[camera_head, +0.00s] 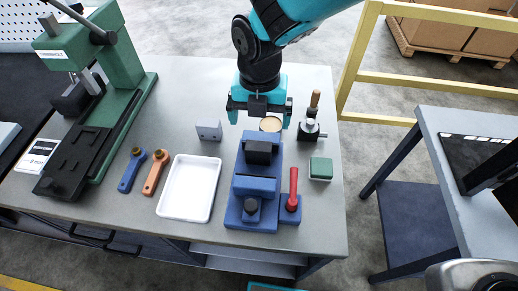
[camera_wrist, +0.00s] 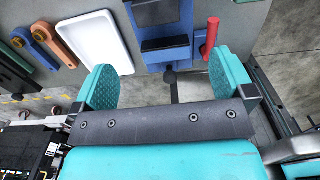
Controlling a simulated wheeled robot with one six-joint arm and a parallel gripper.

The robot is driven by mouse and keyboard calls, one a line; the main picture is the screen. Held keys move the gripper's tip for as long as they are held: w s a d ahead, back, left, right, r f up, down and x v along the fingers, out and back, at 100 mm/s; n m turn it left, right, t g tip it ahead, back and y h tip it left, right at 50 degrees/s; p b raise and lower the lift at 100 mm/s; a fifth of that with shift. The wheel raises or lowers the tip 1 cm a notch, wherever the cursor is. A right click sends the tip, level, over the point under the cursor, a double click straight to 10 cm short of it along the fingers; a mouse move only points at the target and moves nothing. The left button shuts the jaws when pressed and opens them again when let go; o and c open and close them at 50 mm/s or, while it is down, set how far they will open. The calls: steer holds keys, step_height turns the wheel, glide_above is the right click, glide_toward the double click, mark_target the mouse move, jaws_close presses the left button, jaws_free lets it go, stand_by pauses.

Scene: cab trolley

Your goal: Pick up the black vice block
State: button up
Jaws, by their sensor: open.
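The black vice block (camera_head: 258,152) sits at the top of the blue vice (camera_head: 256,186), toward the vice's back end. The block also shows at the top edge of the wrist view (camera_wrist: 155,12), partly cut off. My gripper (camera_head: 259,112) is open and empty, with its two teal fingers apart. In the head view it appears just behind the block; its height above the bench is hard to tell. In the wrist view the fingers (camera_wrist: 163,82) stand apart, below the vice in the picture, with nothing between them.
A red-handled tool (camera_head: 292,190) stands right of the vice, with a green box (camera_head: 320,169) beyond. A round tin (camera_head: 270,124) and a wooden-handled tool (camera_head: 309,128) are near my gripper. A grey block (camera_head: 209,131), white tray (camera_head: 188,188) and green press (camera_head: 118,80) lie left.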

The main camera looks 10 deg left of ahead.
mark_target(258, 150)
step_height(258, 150, down, 9)
steer(key=p, duration=0.2)
steer(key=shift+r+p, duration=0.1)
steer(key=shift+p, duration=0.3)
steer(key=f+p, duration=0.2)
steer(key=f, duration=0.1)
steer(key=f+p, duration=0.1)
steer(key=shift+s+a+f, duration=0.15)
steer(key=shift+s, duration=0.1)
steer(key=shift+f, duration=0.5)
steer(key=c, duration=1.3)
